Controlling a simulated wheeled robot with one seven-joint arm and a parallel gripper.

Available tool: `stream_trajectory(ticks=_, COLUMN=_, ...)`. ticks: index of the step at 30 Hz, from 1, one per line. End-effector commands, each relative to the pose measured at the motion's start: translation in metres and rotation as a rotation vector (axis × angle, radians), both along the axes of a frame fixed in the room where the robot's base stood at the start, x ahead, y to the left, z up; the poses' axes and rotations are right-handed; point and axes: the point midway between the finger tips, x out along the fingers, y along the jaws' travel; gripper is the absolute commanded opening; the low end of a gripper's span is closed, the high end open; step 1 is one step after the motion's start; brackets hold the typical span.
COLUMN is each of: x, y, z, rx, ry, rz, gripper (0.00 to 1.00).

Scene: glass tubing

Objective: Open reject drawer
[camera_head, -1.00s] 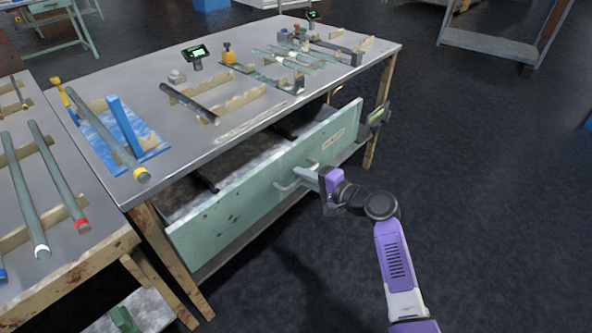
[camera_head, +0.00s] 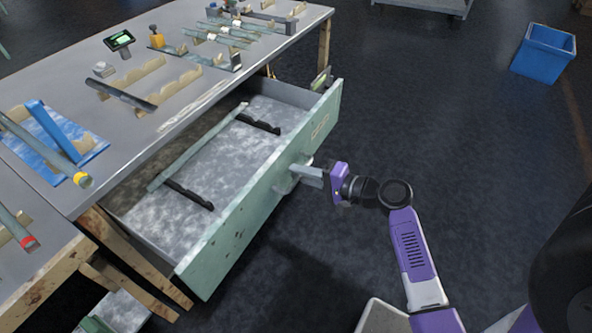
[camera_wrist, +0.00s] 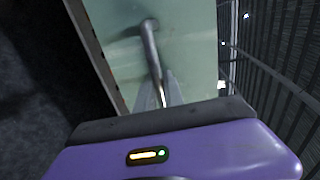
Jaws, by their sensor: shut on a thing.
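The reject drawer (camera_head: 222,250) is a pale green drawer under the grey workbench. It stands pulled well out, and its grey mottled floor shows. Inside lie a long green-grey tube (camera_head: 195,150) and two black supports (camera_head: 258,124). My gripper (camera_head: 300,170) is at the front panel and shut on the drawer's bar handle (camera_head: 288,184). In the wrist view the metal handle (camera_wrist: 151,50) runs down from the green panel to between my fingers (camera_wrist: 167,92). The fingers hide part of the handle.
The workbench top (camera_head: 150,125) carries tubes on wooden racks, a small display (camera_head: 120,40) and a blue stand (camera_head: 50,130). Another bench is at lower left. A blue bin (camera_head: 543,52) stands at upper right.

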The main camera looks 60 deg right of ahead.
Motion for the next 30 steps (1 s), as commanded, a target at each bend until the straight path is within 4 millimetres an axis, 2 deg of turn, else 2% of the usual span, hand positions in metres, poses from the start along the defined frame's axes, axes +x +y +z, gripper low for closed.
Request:
stream_trajectory(ticks=7, x=-0.001, y=-0.001, z=-0.001, rx=0.0, ry=0.002, rz=-0.001, gripper=0.0)
stream_trajectory(ticks=8, x=0.0, y=-0.001, z=-0.001, rx=0.0, ry=0.002, rz=-0.001, gripper=0.16)
stream_trajectory(ticks=11, x=0.0, y=-0.001, z=-0.001, rx=0.0, ry=0.002, rz=-0.001, gripper=0.34)
stream_trajectory(ticks=22, x=-0.004, y=-0.001, z=0.0, rx=0.0, ry=0.001, rz=-0.001, gripper=0.34)
stream_trajectory(ticks=26, x=-0.019, y=-0.002, z=0.004, rx=-0.001, ry=0.001, rz=-0.003, gripper=0.34)
stream_trajectory(ticks=30, x=-0.042, y=-0.002, z=0.008, rx=0.0, ry=0.002, rz=-0.004, gripper=0.34)
